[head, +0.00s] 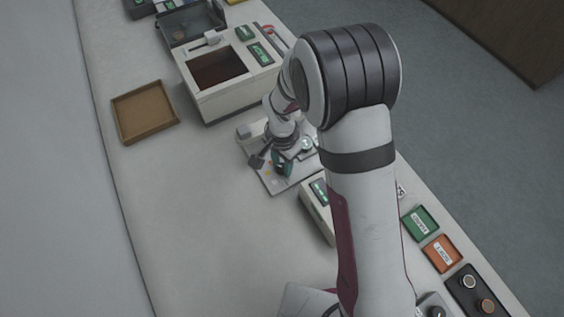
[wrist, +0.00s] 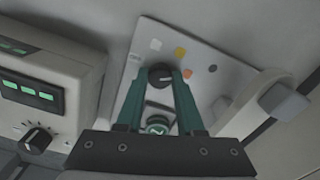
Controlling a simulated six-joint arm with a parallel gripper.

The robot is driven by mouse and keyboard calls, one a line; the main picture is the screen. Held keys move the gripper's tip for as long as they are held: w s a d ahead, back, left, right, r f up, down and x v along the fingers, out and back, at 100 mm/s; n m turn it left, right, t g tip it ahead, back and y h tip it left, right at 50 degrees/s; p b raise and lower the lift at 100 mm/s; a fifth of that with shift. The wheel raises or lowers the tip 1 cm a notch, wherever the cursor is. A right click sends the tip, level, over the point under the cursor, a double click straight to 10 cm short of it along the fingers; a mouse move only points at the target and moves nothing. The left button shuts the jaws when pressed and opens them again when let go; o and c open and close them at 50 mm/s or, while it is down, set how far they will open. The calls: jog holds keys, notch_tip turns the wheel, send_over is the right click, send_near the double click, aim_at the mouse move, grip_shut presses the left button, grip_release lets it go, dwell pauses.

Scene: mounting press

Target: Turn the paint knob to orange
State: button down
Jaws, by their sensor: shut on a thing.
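The paint knob (wrist: 160,75) is a small black dial on a pale panel (wrist: 205,50) with coloured dots around it. The orange dot (wrist: 212,68) lies to the right of the knob in the wrist view, and a yellow dot (wrist: 180,52) and a whitish dot (wrist: 155,44) lie above it. My gripper (wrist: 163,80) has its green fingers shut on the knob, one on each side. Where the knob's pointer aims is too small to tell. In the head view my gripper (head: 281,163) is low over the panel (head: 270,184), and the knob is hidden.
A box with green displays (wrist: 32,90) and another black knob (wrist: 36,138) stands left of the panel in the wrist view. A grey-ended pale handle (wrist: 283,102) is close on the right. In the head view, a brown tray (head: 145,112) and a white machine (head: 225,85) stand beyond.

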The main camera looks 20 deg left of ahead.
aim_at(282, 168)
jog(key=shift+m, duration=0.8)
jog(key=c, duration=0.5)
grip_release()
jog(key=shift+r, duration=0.1)
notch_tip(282, 168, up, 16)
jog(key=shift+f, duration=0.2)
